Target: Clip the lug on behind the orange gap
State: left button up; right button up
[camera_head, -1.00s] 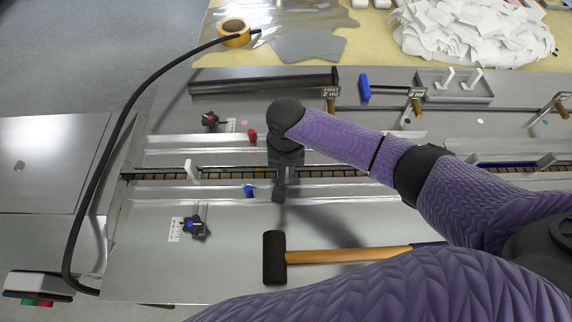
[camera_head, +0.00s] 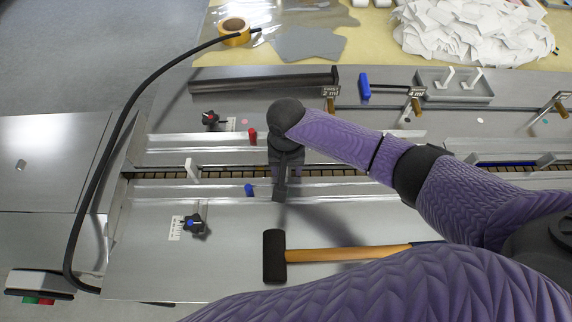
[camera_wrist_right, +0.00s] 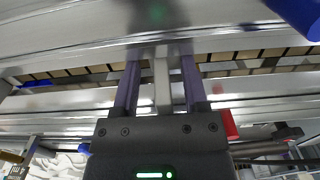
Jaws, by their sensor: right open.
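My right gripper (camera_head: 283,178) hangs over the chain channel (camera_head: 235,173) in the head view. In the right wrist view the gripper (camera_wrist_right: 158,75) is open, with its two purple fingers apart. A pale upright lug (camera_wrist_right: 162,82) shows between the fingers; I cannot tell whether either touches it, or whether it sits on the chain. The brown-tan chain (camera_wrist_right: 245,58) runs across behind the fingers. Another white lug (camera_head: 192,169) stands on the chain to the left. I cannot make out an orange gap. My left gripper is not in view.
Metal guide rails flank the chain. A red clamp (camera_head: 252,136) and a blue clamp (camera_head: 249,190) sit near the gripper. A hammer (camera_head: 330,254) lies on the front plate. A tray (camera_head: 455,91) with white lugs stands at the back right. A black cable (camera_head: 110,150) arcs at left.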

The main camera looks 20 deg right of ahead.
notch_tip(320, 180, up, 9)
jog(key=p, duration=0.4)
jog(key=shift+r, duration=0.5)
